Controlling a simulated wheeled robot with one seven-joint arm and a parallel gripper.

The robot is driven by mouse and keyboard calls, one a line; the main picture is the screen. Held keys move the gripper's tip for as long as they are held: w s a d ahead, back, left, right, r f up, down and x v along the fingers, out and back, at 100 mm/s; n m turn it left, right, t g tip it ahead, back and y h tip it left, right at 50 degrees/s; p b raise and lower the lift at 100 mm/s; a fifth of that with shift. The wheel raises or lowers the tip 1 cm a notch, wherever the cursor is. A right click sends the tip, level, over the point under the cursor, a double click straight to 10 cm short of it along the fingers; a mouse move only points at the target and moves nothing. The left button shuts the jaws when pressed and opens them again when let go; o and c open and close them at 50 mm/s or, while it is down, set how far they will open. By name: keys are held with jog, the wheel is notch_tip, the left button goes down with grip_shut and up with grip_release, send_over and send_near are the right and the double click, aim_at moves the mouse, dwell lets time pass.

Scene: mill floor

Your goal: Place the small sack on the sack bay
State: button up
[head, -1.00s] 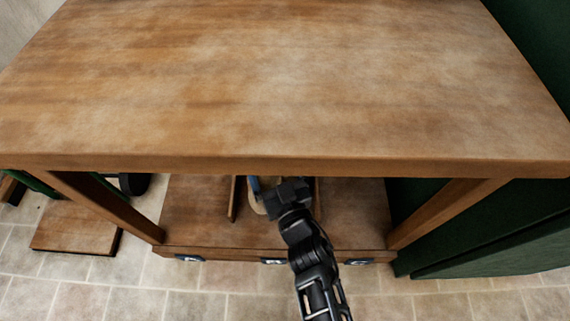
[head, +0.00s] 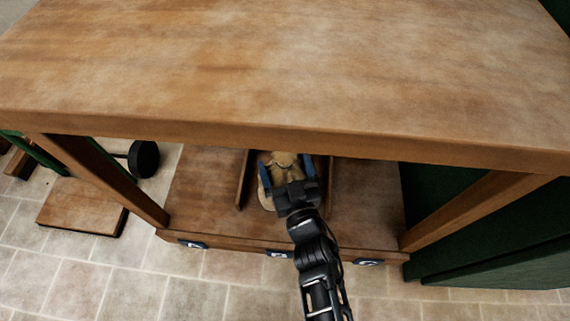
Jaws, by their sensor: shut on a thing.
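The small sack (head: 283,160) is tan and sits in the middle bay of the lower shelf, under the table top. My gripper (head: 290,173) reaches in from the front, with its blue-lined fingers on both sides of the sack, shut on it. The sack bay (head: 225,215) is a wooden lower shelf with upright dividers left and right of the sack. Part of the sack is hidden by my gripper. I cannot tell whether the sack rests fully on the shelf.
The large wooden table top (head: 300,70) overhangs the shelf. Wooden legs stand at left (head: 105,180) and right (head: 470,205). Small dark labels (head: 279,254) line the shelf's front edge. A low wooden platform (head: 82,207) is on the floor at left. A green panel (head: 500,255) stands at right.

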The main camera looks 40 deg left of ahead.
jog(key=o, duration=1.7)
jog(key=shift+c, duration=0.2)
jog(key=shift+r+p, duration=0.25)
jog(key=shift+p, duration=0.05)
jog(key=p+v, duration=0.5)
jog(key=v, duration=0.7)
jog(key=shift+f, duration=0.15)
